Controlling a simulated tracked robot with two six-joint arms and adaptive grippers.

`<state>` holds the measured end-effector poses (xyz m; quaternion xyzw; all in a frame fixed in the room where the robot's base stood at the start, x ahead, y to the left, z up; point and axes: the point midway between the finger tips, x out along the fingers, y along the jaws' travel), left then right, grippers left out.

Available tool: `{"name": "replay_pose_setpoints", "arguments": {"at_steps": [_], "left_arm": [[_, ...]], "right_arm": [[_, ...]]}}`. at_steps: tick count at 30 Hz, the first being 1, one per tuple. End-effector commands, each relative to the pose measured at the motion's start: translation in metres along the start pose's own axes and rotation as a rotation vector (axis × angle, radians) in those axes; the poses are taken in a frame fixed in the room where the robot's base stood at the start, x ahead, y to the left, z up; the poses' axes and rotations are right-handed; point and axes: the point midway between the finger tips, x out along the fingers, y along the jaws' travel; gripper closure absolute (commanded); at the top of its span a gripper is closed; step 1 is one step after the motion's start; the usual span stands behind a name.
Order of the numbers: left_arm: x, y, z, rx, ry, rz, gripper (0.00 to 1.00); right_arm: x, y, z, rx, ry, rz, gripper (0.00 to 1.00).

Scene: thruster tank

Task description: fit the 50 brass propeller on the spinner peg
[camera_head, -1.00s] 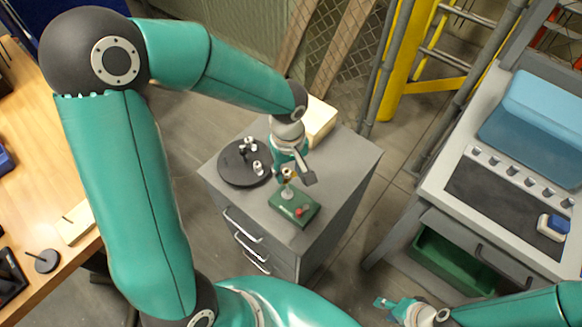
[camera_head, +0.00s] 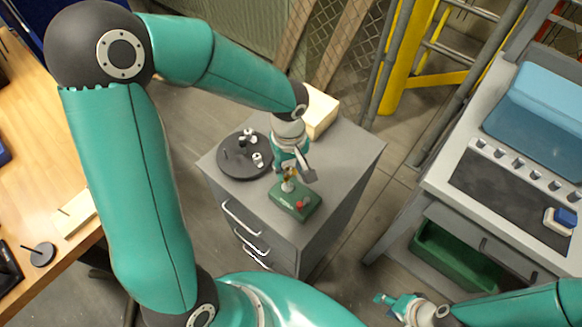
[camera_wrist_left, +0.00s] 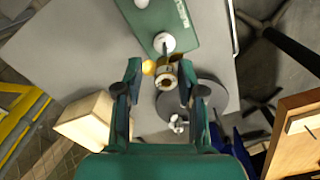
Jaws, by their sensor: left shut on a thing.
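The brass propeller (camera_wrist_left: 150,67) is between the fingertips of my left gripper (camera_wrist_left: 162,78), with its round hub (camera_wrist_left: 167,82) facing the wrist camera. My left gripper (camera_head: 290,173) is shut on it, pointing down over the cabinet. The spinner is a green base (camera_head: 296,203) with a pale upright post (camera_head: 288,186) and a red button (camera_head: 300,204). The post top (camera_wrist_left: 164,42) shows just beyond the propeller in the wrist view. Whether the hub touches the peg I cannot tell. My right gripper (camera_head: 384,301) is low at right, away from the cabinet; its jaw opening is unclear.
A dark round stand (camera_head: 232,166) with several small pale propellers is left of the spinner on the grey cabinet (camera_head: 345,165). A wooden block (camera_head: 320,108) stands behind my left wrist. A workbench (camera_head: 440,178) is at right, a wooden table (camera_head: 40,120) at left.

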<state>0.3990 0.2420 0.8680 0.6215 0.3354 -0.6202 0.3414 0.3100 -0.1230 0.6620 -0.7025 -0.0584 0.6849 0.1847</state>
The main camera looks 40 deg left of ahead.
Motion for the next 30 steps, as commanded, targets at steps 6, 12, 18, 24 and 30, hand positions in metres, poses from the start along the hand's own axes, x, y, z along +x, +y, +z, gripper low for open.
{"name": "replay_pose_setpoints", "arguments": {"at_steps": [6,12,18,24,30], "left_arm": [[-0.0004,0.0002,0.0002,0.0,0.0,0.0,0.97],[0.0001,0.0001,0.0003,0.0,0.0,0.0,0.97],[0.002,0.0,0.0004,0.0,0.0,0.0,0.97],[0.0039,-0.0001,0.0006,0.0,0.0,-0.001,0.97],[0.0041,-0.0001,0.0007,0.0,-0.001,-0.001,0.97]], "right_arm": [[0.0011,0.0004,0.0,0.0,0.0,0.0,0.6],[0.0016,0.0006,0.0,0.0,0.0,0.0,0.6],[0.0048,0.0017,0.0,0.0,0.0,0.0,0.6],[0.0087,0.0031,-0.0001,0.0,0.0,0.0,0.6],[0.01,0.0036,-0.0001,0.0,0.0,0.0,0.6]]}}
